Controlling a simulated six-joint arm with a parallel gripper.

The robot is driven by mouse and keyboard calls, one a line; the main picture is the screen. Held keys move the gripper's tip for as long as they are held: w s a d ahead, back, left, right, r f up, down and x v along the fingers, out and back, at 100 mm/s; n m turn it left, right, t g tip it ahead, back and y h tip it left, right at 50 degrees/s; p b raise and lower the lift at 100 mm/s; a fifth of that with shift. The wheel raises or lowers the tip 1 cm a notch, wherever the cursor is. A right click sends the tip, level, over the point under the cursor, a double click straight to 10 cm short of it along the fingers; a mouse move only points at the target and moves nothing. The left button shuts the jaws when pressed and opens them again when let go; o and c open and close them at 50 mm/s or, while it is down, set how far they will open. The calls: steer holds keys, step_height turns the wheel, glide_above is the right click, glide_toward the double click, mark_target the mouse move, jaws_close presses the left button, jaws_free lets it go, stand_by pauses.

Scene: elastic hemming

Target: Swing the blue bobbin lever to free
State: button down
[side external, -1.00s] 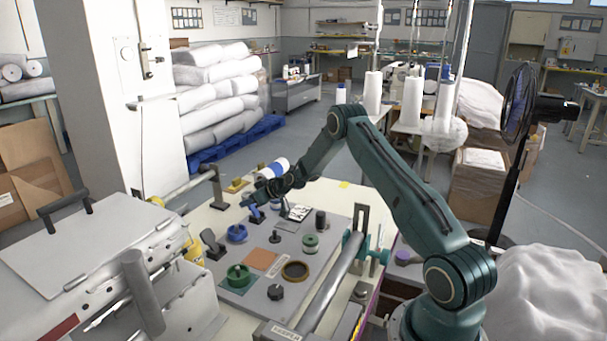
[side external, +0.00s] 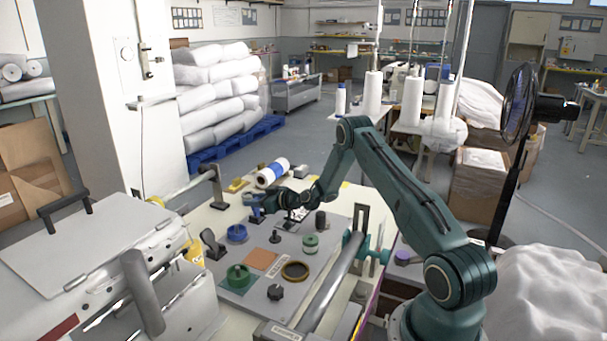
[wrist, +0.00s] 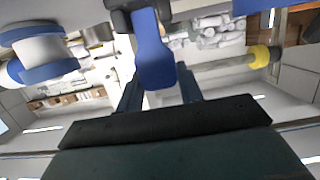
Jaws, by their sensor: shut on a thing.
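The blue bobbin lever (wrist: 153,50) shows in the wrist view as a flat blue bar with a dark mount at its top end. Its lower end lies between the two fingers of my gripper (wrist: 160,88). In the side view my gripper (side external: 262,204) is at the back left of the grey plate, shut on the blue lever (side external: 251,199). The fingers and wrist partly hide the lever there, so its exact angle is hard to tell.
A white and blue roll (side external: 271,173) lies just behind my gripper. A black lever (side external: 213,244) stands at the plate's left.

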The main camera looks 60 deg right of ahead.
steer(key=c, duration=0.9)
jaws_free()
steer(key=shift+s, duration=0.1)
steer(key=v, duration=1.3)
steer(key=shift+s+r, duration=0.2)
steer(key=shift+s, duration=0.1)
steer(key=shift+c, duration=0.6)
